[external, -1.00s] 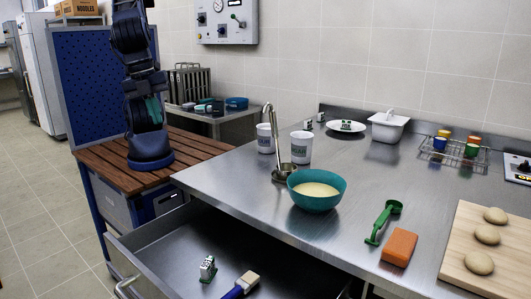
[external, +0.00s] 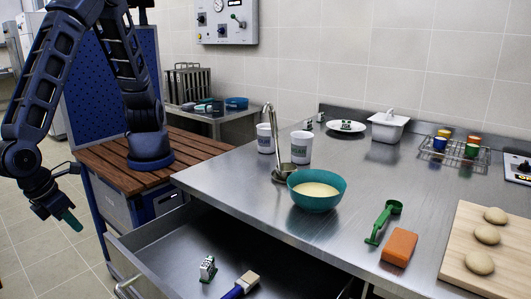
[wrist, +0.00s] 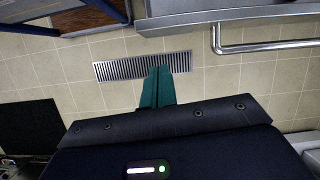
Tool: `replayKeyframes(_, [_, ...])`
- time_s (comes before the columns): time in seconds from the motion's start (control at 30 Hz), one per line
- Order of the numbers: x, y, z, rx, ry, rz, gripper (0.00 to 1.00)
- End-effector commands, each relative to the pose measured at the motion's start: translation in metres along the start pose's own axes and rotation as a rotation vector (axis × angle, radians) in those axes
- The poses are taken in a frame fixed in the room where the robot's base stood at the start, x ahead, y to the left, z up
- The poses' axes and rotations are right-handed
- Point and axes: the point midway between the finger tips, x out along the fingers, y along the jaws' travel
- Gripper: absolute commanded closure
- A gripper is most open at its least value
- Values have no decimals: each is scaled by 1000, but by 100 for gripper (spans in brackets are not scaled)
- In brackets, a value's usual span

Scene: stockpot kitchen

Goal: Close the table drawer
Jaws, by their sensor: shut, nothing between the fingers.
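The table drawer (external: 165,238) is pulled open under the steel table (external: 245,180). It holds a small green and white item (external: 207,268) and a brush with a blue handle (external: 240,285). Its bar handle (external: 127,287) is at the lower left in the external view and shows at the upper right in the wrist view (wrist: 265,47). My gripper (external: 76,224) is shut and empty, with teal fingertips, to the left of the drawer front and apart from it. In the wrist view the closed fingers (wrist: 158,88) point over the floor, left of the handle.
A wooden-topped stand (external: 185,150) carries my arm's base beside the table. A teal bowl (external: 316,190), a green scoop (external: 384,220) and an orange sponge (external: 399,247) sit on the tabletop. Open tiled floor with a grate (wrist: 142,66) lies below my gripper.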

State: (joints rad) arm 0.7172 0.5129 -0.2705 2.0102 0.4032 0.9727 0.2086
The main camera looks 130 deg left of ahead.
Motion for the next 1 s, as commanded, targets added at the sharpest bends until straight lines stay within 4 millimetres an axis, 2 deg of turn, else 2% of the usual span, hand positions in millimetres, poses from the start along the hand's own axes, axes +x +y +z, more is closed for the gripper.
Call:
replayKeyframes(0.03, [8, 8, -12, 30, -10, 3, 100])
replayKeyframes(0.1, [16, 15, -24, 61, -18, 3, 100])
replayKeyframes(0.27, [25, 25, -39, 101, -28, 3, 100])
replayKeyframes(0.47, [39, 27, -40, 105, -31, 4, 100])
replayKeyframes(1.0, [130, 27, -37, 105, -31, 4, 100])
